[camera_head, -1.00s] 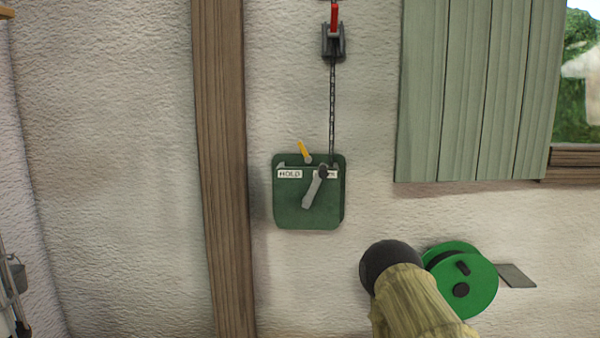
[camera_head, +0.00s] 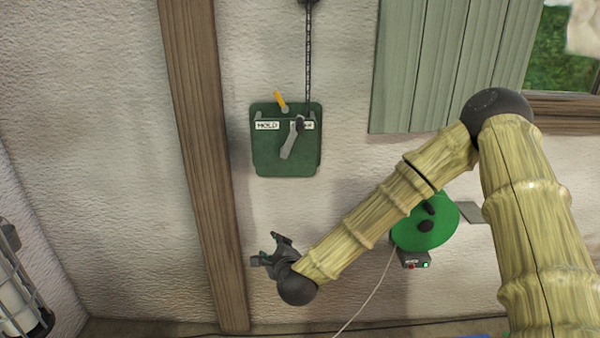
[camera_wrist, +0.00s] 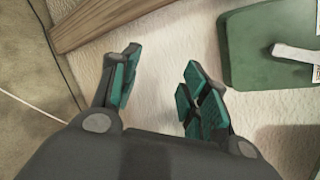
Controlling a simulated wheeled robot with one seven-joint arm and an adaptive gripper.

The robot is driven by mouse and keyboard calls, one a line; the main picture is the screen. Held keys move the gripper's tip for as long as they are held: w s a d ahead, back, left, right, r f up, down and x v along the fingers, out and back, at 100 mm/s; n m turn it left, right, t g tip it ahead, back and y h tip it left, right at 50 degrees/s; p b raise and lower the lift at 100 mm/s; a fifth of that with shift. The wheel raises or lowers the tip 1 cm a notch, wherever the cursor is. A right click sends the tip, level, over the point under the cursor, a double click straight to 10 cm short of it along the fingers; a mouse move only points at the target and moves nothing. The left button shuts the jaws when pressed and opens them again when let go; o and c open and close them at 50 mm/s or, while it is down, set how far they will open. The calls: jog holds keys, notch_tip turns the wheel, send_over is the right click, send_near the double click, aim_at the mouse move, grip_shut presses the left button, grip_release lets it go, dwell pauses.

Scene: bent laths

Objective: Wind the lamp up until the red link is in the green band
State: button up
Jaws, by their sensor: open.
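The green winch box (camera_head: 262,160) is on the wall, upper middle of the head view; its lower part also shows at the right of the wrist view (camera_wrist: 260,70). Its grey crank (camera_head: 290,142) points down and slightly left. A yellow lever (camera_head: 280,101) on top leans left, towards the HOLD label (camera_head: 267,126); the right label is partly hidden by the crank hub. The dark chain (camera_head: 308,65) runs up from the box. No red link, green band or lamp is in view. My gripper (camera_head: 270,249) is open and empty, below the box and apart from it.
A wooden post (camera_head: 205,150) stands left of the box. A green reel (camera_head: 420,232) is partly behind my arm, with a small switch box (camera_head: 414,261) and a pale cable (camera_head: 372,290) below. A shutter (camera_head: 425,70) is at upper right. The wall below the winch box is clear.

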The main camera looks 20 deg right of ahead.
jog(key=w+d+r+m+t+h+p, duration=0.1)
jog(key=w+d+r+m, duration=0.15)
jog(key=r, duration=0.55)
jog(key=w+d+r+m+t+h+p, duration=0.1)
jog(key=w+d+r+m, duration=0.2)
jog(key=r, duration=0.5)
jog(key=m+t+h+p, duration=0.2)
jog(key=m+h, duration=0.1)
jog(key=m, duration=0.5)
send_near(300, 128)
jog(key=w, duration=0.3)
jog(key=p+x, duration=0.1)
jog(key=x, duration=0.2)
jog(key=p+x, duration=0.1)
jog(key=x, duration=0.2)
jog(key=p+x, duration=0.1)
jog(key=x, duration=0.2)
jog(key=shift+d, duration=0.45)
jog(key=shift+w+d+f, duration=0.15)
jog(key=shift+w, duration=0.4)
grip_shut()
